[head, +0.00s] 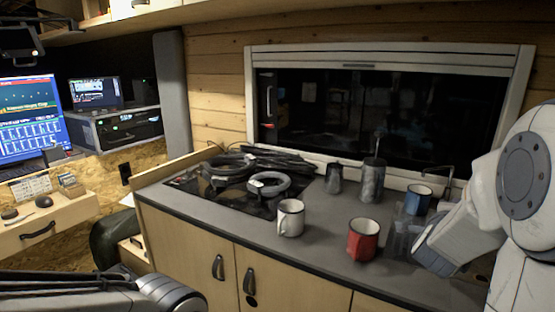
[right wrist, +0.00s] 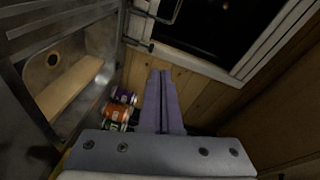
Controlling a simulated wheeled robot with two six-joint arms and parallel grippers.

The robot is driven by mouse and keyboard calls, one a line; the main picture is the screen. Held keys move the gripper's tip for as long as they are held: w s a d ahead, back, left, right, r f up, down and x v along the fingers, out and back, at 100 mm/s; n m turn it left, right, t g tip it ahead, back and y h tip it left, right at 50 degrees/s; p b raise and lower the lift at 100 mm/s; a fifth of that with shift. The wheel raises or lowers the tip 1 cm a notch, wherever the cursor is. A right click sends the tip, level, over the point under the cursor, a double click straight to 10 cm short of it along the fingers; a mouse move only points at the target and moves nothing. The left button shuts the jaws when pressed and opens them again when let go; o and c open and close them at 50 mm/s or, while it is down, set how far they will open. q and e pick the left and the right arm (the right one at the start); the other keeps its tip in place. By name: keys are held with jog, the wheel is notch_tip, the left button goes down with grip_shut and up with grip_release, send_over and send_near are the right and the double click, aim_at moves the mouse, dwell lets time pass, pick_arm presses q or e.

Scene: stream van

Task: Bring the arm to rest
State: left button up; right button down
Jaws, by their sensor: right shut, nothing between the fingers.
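My right arm (head: 490,195) comes in from the right, its white links bent over the right end of the counter. In the right wrist view my right gripper (right wrist: 161,74) has its two long fingers together, with nothing between them. It points toward a wooden wall below a window frame, and I cannot make out its fingertips in the head view. My left arm (head: 165,292) lies low at the bottom left, apart from the counter. Its gripper is not in view.
The counter (head: 330,250) holds a white mug (head: 290,218), a red mug (head: 363,240), a blue mug (head: 418,199), a dark tumbler (head: 371,180) and coiled cables (head: 269,184). Several cans (right wrist: 118,113) sit left of the right fingers. A desk with screens (head: 30,120) stands at left.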

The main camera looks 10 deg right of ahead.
jog(key=w+a+n+y, duration=0.1)
jog(key=a+n+y, duration=0.1)
jog(key=a, duration=0.3)
jog(key=w+a+f+n+t+y+p, duration=0.1)
jog(key=w+a+n+y, duration=0.1)
jog(key=a, duration=0.3)
jog(key=w+a+f+n+y+p, duration=0.1)
jog(key=w+a+n+y, duration=0.1)
jog(key=a, duration=0.3)
jog(key=shift+a+f+n+y, duration=0.15)
jog(key=shift+a+n+y, duration=0.15)
jog(key=shift+n+y, duration=0.45)
jog(key=s+a+f+n+g+y+p, duration=0.1)
jog(key=s+a+n+g+y, duration=0.25)
jog(key=a, duration=0.55)
jog(key=s+a+f+n+g+y+p, duration=0.1)
jog(key=s+a+n+y+p, duration=0.1)
jog(key=s+a+n, duration=0.45)
jog(key=s+a+f+n+g+y+p, duration=0.1)
jog(key=s+a+f+n+g+y, duration=0.3)
jog(key=a, duration=0.6)
jog(key=s+a+r+n+g+h+p, duration=0.2)
jog(key=s+n+g+h, duration=0.1)
jog(key=s+n, duration=0.8)
jog(key=s, duration=0.3)
jog(key=shift+s+r, duration=0.2)
jog(key=shift+s, duration=0.2)
